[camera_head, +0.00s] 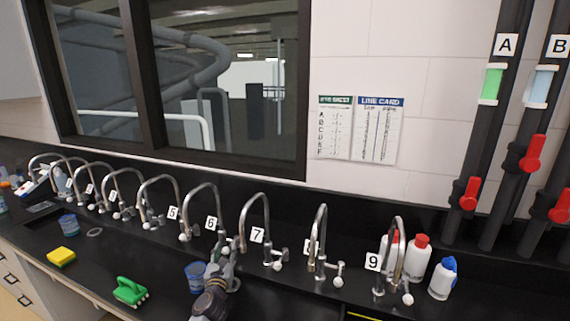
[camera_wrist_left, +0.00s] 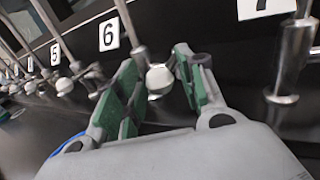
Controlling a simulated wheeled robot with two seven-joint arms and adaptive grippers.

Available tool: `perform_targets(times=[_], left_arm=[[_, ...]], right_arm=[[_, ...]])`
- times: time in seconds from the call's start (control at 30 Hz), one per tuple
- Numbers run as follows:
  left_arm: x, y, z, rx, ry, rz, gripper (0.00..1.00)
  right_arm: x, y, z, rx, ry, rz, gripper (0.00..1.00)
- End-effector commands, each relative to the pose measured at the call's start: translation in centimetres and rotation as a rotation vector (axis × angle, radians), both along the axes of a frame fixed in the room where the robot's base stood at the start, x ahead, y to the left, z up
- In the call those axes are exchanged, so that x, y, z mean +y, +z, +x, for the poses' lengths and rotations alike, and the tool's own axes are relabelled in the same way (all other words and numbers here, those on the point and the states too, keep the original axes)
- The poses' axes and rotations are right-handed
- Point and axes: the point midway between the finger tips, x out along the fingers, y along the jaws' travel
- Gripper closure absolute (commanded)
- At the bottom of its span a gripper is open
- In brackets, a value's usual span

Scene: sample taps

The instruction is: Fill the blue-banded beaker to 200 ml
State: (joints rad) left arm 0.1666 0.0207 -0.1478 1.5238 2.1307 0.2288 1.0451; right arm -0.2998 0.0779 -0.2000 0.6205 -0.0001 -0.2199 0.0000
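A blue-tinted beaker (camera_head: 195,276) stands on the black counter just left of my left gripper; its fill level cannot be made out. A second bluish beaker (camera_head: 68,223) stands far left. My left gripper (camera_head: 222,257) is at the tap handle right of label 6 (camera_head: 211,223). In the left wrist view, its green-padded fingers (camera_wrist_left: 158,75) are open on either side of a round white knob (camera_wrist_left: 158,80), with gaps showing. A sliver of blue (camera_wrist_left: 68,146) shows at lower left, mostly hidden by the gripper. My right gripper is out of view.
A row of curved taps lines the back, including the one by label 7 (camera_head: 257,235). A green brush (camera_head: 130,291) and yellow sponge (camera_head: 61,257) lie left. White bottles (camera_head: 417,259) stand right. Two wall cards (camera_head: 378,129) hang above; pipes with red valves (camera_head: 470,193) rise right.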

Motion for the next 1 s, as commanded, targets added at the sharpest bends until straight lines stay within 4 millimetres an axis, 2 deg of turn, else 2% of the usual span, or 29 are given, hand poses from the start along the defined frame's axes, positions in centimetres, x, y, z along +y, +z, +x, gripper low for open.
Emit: perform_targets(times=[0.53,1.0], left_arm=[[-0.2,-0.1,0.1,0.001,0.0,0.0,0.61],[-2.7,-0.1,0.0,0.0,-0.001,0.0,0.61]], right_arm=[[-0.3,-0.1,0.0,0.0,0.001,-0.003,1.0],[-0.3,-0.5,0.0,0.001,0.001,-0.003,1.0]])
